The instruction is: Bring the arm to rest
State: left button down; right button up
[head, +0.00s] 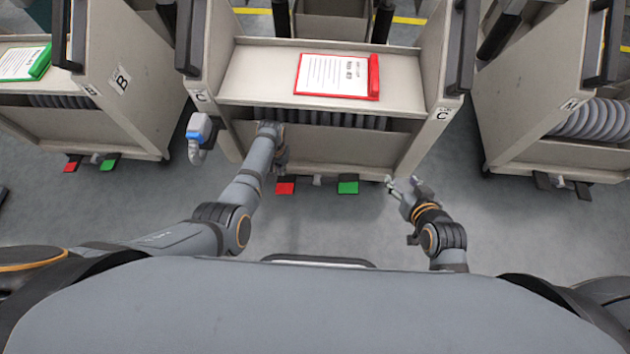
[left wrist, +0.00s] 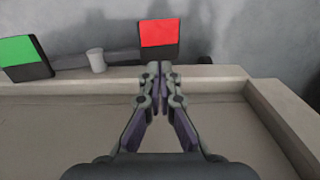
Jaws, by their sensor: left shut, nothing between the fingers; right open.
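My left arm reaches to the front of the middle trolley, marked C (head: 330,152). My left gripper (head: 280,165) is partly hidden behind its own wrist in the head view. In the left wrist view the left gripper (left wrist: 160,76) is shut and empty, with its fingertips over the trolley's pale edge (left wrist: 215,76). My right gripper (head: 397,185) is open and empty, in front of the trolley's lower right corner and above the floor.
A red pedal (head: 285,188) and a green pedal (head: 348,187) lie at the trolley's foot. A red clipboard (head: 373,77) lies on its top. A blue-and-white device (head: 199,128) hangs at its left side. Other trolleys stand left (head: 130,125) and right (head: 520,90), with floor gaps between.

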jog(key=shift+s+f+g, duration=0.4)
jog(key=shift+s+f, duration=0.3)
